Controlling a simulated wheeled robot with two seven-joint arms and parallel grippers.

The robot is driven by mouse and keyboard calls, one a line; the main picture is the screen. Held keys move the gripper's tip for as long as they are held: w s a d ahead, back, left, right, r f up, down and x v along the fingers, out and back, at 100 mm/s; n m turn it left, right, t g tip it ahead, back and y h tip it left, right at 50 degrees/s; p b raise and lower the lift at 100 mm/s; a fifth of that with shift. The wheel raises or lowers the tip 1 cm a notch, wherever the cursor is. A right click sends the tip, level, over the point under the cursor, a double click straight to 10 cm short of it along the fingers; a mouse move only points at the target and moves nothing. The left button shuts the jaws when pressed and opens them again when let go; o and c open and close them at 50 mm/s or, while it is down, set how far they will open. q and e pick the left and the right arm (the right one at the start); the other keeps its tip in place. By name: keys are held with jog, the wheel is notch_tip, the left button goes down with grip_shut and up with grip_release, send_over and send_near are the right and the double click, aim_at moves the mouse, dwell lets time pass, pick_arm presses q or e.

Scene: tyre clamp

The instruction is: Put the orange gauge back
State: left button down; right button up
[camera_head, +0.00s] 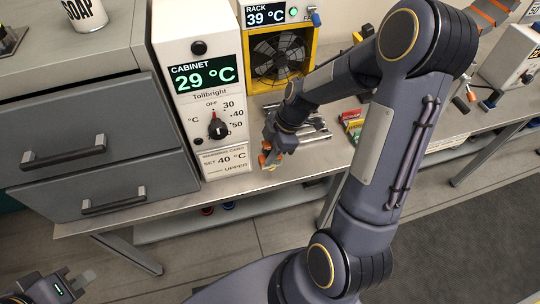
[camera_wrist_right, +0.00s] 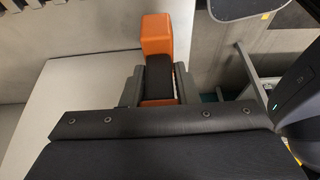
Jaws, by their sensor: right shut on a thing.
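The orange gauge (camera_wrist_right: 156,32) has an orange head and a black middle section in the right wrist view. My right gripper (camera_wrist_right: 157,88) is shut on it, one grey finger on each side. In the head view, small orange parts of the gauge (camera_head: 263,159) show at my right gripper (camera_head: 274,157), over the bench in front of the white cabinet unit. Whether the gauge touches the bench I cannot tell. My left gripper (camera_head: 82,282) is low at the left, away from the bench, and its opening is unclear.
The cabinet unit (camera_head: 200,75) with a dial reads 29 °C. A yellow-framed fan rack (camera_head: 280,60) reads 39 °C beside it. Metal tools (camera_head: 315,128) and small coloured packets (camera_head: 353,122) lie on the bench (camera_head: 205,198). Grey drawers (camera_head: 95,145) stand at the left.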

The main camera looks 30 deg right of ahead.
notch_tip(320, 180, down, 2)
jog(key=shift+f+p, duration=0.2)
jog(key=shift+p, duration=0.1)
jog(key=shift+f, duration=0.2)
jog(key=shift+f+b, duration=0.15)
jog(key=shift+b, duration=0.15)
jog(key=o, duration=0.9)
